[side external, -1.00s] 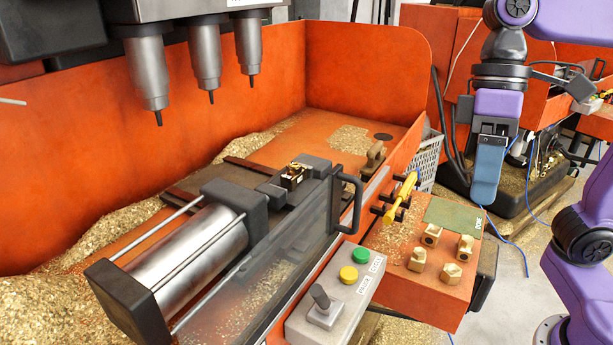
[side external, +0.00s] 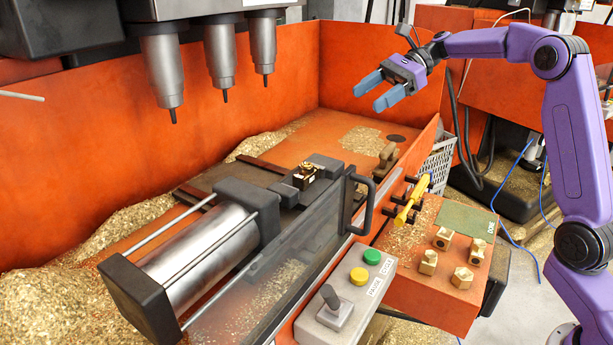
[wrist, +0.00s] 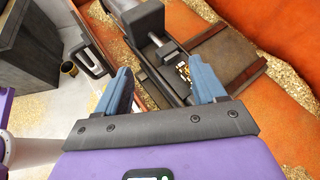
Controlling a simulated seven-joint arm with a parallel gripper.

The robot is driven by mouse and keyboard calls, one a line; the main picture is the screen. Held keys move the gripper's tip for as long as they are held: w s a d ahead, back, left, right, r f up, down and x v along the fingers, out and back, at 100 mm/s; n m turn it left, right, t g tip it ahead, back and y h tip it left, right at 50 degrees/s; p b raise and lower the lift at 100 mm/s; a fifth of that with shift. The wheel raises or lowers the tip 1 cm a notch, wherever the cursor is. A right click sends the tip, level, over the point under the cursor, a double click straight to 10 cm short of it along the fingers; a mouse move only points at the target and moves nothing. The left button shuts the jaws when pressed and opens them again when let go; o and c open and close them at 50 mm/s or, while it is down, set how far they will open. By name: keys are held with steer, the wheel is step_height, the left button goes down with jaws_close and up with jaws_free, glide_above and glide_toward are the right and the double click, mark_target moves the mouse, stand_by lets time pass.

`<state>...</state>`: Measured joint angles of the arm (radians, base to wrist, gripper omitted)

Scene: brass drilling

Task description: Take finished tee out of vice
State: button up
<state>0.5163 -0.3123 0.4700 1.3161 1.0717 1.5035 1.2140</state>
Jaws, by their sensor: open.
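The brass tee (side external: 306,171) sits between the dark jaws of the vice (side external: 324,162), and the two look in contact. In the wrist view the tee (wrist: 184,72) shows small and bright just left of one fingertip. My gripper (side external: 367,97) has blue fingers spread apart with nothing between them. It is high above and behind the vice, to the right of it in the side view. In the wrist view my open fingers (wrist: 158,76) frame the vice area from above. The tee's lower part is hidden by the jaws.
A clear guard (side external: 300,250) with a black handle (side external: 361,203) stands in front of the vice. Drill spindles (side external: 219,58) hang above left. Several brass pieces (side external: 461,278) stand on the orange shelf by a green mat (side external: 467,220). A yellow-handled tool (side external: 413,197) hangs on the tray's side.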

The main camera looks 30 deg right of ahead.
steer(key=w+d+f+m+t, duration=0.1)
steer(key=w+d+m+t, duration=0.1)
steer(key=w+d+m, duration=0.35)
steer(key=n, duration=0.2)
glide_toward(307, 165)
steer(key=shift+w+a+f+y, duration=0.15)
steer(key=shift+w+a+f, duration=0.05)
steer(key=shift+a+f, duration=0.3)
steer(key=shift+w+a+f+y, duration=0.15)
steer(key=shift+a+f, duration=0.25)
steer(key=shift+f, duration=0.05)
steer(key=shift+x, duration=2.65)
steer(key=shift+r, duration=0.15)
steer(key=shift+c, duration=0.4)
jaws_close()
